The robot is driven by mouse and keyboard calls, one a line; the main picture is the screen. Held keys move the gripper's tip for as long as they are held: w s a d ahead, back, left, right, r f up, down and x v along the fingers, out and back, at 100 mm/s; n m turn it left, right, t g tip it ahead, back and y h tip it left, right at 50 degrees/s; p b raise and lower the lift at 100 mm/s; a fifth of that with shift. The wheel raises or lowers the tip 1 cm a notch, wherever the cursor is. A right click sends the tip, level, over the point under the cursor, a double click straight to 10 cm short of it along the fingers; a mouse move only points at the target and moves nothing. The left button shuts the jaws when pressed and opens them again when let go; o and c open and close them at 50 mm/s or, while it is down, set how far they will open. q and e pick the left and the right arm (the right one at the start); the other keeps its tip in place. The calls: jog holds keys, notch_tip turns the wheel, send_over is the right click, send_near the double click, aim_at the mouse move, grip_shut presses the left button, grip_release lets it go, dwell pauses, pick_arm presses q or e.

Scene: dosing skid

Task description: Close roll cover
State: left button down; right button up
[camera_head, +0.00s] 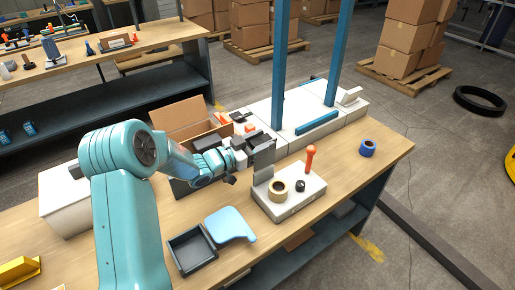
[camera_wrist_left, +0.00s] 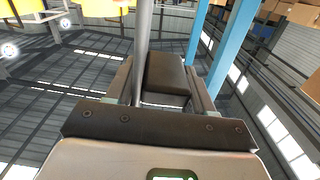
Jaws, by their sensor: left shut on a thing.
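The roll cover (camera_head: 264,163) is a flat grey plate standing upright at the left side of a white dispenser base (camera_head: 290,205). A tan tape roll (camera_head: 278,190) sits on the base, uncovered, with a small black part and an orange-topped handle (camera_head: 311,158) beside it. My left gripper (camera_head: 243,152) is at the cover's upper left edge and is shut on it. In the left wrist view, a thin grey strip (camera_wrist_left: 143,45), likely the cover edge-on, runs up between the fingers. My right gripper is not in view.
An open cardboard box (camera_head: 185,120) and white machine with blue posts (camera_head: 279,70) stand behind. A blue tape roll (camera_head: 367,148) is at the right. Bench between base and blue roll is clear.

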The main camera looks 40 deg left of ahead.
pick_arm(q)
jog(key=shift+s+d+m+b, duration=0.25)
jog(key=shift+d+m+b, duration=0.75)
jog(key=shift+b, duration=0.8)
jog(key=shift+s+d+m+b, duration=0.25)
jog(key=shift+d+m+b, duration=0.7)
jog(key=shift+b, duration=0.8)
jog(key=shift+a, duration=0.15)
jog(key=c, duration=0.6)
grip_release()
jog(key=shift+s, duration=0.1)
jog(key=b+v, duration=0.1)
jog(key=v, duration=1.5)
jog(key=shift+b, duration=0.35)
jog(key=shift+s, duration=0.1)
